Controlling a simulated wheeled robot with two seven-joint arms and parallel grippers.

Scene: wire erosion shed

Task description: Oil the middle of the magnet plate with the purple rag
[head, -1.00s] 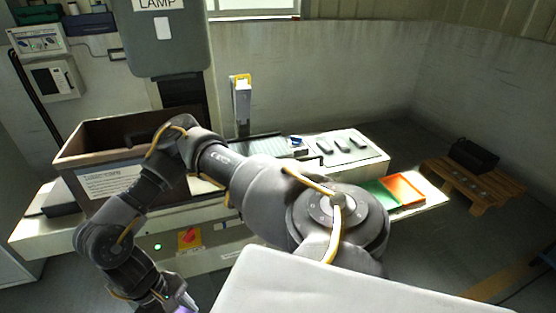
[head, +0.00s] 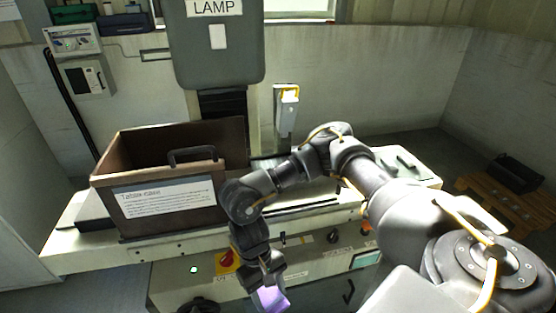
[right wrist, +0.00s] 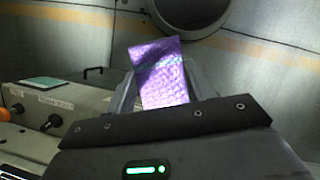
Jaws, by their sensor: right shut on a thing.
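My right gripper (head: 268,284) hangs low in front of the machine's front panel in the head view. It is shut on the purple rag (head: 272,298). In the right wrist view the rag (right wrist: 160,75) stands up between the two fingers, creased and slightly shiny. What looks like the magnet plate (head: 266,161) lies on the machine table right of the brown box. My right arm crosses in front of it and hides most of it, its middle included. The rag is well below and in front of the plate, apart from it. My left gripper is not in view.
An open brown box (head: 165,208) with a label and handle stands on the table's left part. A grey lamp housing (head: 220,50) hangs behind it. A white post (head: 287,112) rises behind the plate. A red-and-yellow switch (head: 227,262) is on the front panel. A pallet (head: 490,205) stands far right.

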